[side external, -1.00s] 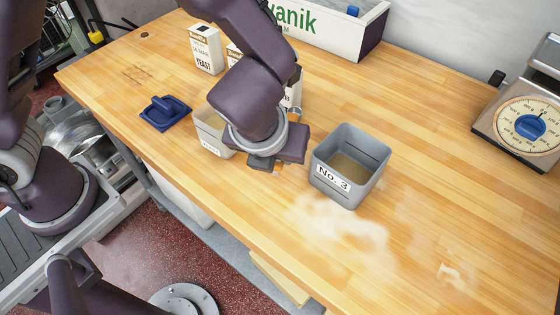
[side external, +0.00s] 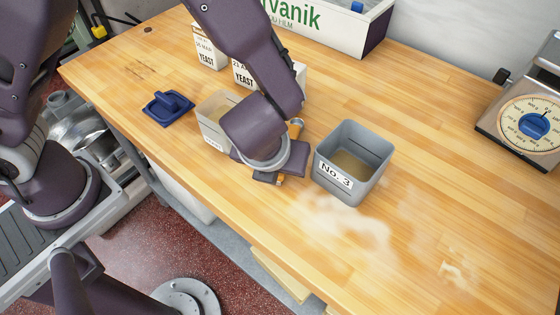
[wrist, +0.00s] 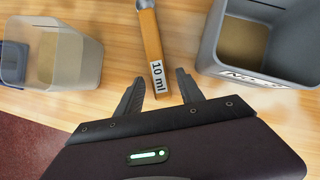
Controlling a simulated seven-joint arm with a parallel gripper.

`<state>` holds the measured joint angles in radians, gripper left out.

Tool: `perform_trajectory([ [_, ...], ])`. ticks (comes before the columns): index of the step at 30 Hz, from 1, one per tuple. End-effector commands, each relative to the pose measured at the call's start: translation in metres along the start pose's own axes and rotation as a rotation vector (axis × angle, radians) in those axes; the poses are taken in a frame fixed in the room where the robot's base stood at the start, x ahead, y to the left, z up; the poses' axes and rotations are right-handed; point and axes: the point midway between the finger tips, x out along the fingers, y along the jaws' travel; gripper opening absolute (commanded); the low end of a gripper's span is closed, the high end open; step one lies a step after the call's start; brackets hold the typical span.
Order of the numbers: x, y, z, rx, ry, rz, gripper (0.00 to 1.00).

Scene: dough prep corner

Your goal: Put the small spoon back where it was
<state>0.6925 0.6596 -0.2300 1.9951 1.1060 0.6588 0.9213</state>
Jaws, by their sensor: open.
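The small spoon (wrist: 150,42) has a brown handle marked "10 ml" and a metal part at its far end. It lies between two containers in the wrist view, its bowl cut off by the top edge. My gripper (wrist: 161,82) is open, with one finger on each side of the label end of the handle and gaps visible. In the side view my gripper (side external: 276,181) is low over the table's front, left of the grey bin. My wrist hides most of the spoon there; part of it (side external: 296,128) shows behind.
The grey "No. 3" bin (side external: 340,188) stands right of my gripper, holding brownish contents. A translucent container (side external: 212,131) stands close on the left. A scale (side external: 525,125) is right.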

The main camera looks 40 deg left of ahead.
Motion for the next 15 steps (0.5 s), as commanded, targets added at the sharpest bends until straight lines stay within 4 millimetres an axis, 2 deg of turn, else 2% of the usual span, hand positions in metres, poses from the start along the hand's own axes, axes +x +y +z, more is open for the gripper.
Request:
perform_trajectory([
  [4,-0.022,-0.001,0.002,-0.004,-0.003,-0.005,0.45],
  [10,-0.078,-0.002,0.002,-0.004,-0.003,-0.007,0.45],
  [15,-0.111,-0.001,0.001,-0.002,-0.001,-0.003,0.45],
])
